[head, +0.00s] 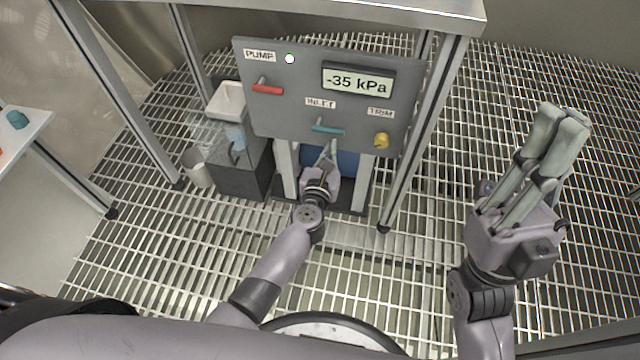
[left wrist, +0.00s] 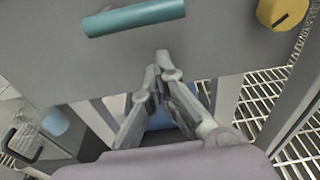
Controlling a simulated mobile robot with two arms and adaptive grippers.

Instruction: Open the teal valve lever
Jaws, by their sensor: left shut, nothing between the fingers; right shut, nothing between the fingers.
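The teal valve lever (head: 328,128) sits under the INLET label on the grey panel (head: 290,110), and its handle lies nearly horizontal. In the left wrist view the teal lever (left wrist: 134,18) is at the top, above and a little left of my fingertips. My left gripper (head: 328,146) is shut and empty just below the lever, with a gap between them; its closed fingertips (left wrist: 162,58) show in the left wrist view. My right gripper (head: 562,112) is shut and empty, raised at the right, away from the panel.
A red PUMP lever (head: 267,89), a display (head: 358,82) reading -35 kPa and a yellow TRIM knob (head: 381,140) share the panel. Metal posts (head: 425,130) flank it. The grated floor is open at right.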

